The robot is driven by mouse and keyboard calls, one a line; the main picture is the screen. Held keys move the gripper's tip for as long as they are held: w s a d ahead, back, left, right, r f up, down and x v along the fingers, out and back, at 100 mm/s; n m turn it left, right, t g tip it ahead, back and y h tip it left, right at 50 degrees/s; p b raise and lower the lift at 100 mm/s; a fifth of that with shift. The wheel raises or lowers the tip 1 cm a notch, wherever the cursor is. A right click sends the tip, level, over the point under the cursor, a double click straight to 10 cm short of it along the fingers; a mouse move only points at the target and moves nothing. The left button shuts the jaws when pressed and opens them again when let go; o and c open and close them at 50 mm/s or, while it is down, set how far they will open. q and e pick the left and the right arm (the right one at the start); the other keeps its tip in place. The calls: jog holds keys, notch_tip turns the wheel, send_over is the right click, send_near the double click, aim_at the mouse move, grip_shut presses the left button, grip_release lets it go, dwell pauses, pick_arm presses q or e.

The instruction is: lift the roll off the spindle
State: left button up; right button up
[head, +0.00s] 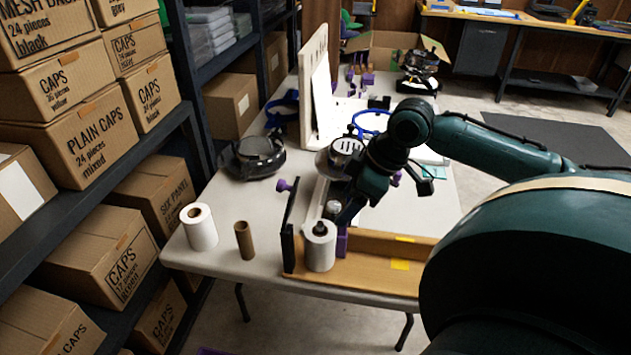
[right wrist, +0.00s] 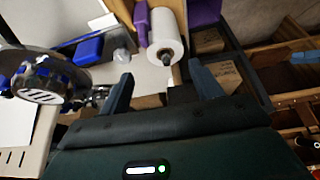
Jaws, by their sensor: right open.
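A white roll (head: 320,252) stands upright on a dark spindle (head: 320,229) at the left end of a wooden tray on the table. In the right wrist view the roll (right wrist: 167,30) appears beyond the fingers, with the spindle tip (right wrist: 167,60) poking from its end. My right gripper (head: 347,212) is just behind and above the roll in the head view. Its two fingers are spread apart and empty in the right wrist view (right wrist: 162,88); they do not enclose the roll. My left gripper is not in view.
A second white roll (head: 200,227) and a brown cardboard tube (head: 244,240) stand to the left. A black upright plate (head: 288,238) is close beside the spindle roll. The wooden tray (head: 365,272) extends right. Shelves of cartons (head: 97,143) border the table's left.

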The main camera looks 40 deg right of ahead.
aim_at(328, 231)
jog(key=shift+n+g, duration=0.3)
jog(key=b+x, duration=0.4)
jog(key=x, duration=0.1)
jog(key=shift+w+a+f, duration=0.1)
jog(key=shift+a+f, duration=0.15)
jog(key=shift+a, duration=0.05)
jog(key=b+x, duration=0.2)
jog(key=b, duration=0.3)
jog(key=shift+w+a+f+b, duration=0.1)
jog(key=shift+w+f+b, duration=0.05)
jog(key=shift+f+b, duration=0.2)
jog(key=shift+f, duration=0.35)
jog(key=shift+a+b+x, duration=0.2)
jog(key=shift+b+x, duration=1.05)
jog(key=shift+x, duration=0.6)
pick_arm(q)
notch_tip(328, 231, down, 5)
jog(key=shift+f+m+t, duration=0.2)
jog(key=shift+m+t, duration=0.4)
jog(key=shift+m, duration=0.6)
pick_arm(e)
jog(key=shift+w+r, duration=0.15)
jog(key=shift+w, duration=0.05)
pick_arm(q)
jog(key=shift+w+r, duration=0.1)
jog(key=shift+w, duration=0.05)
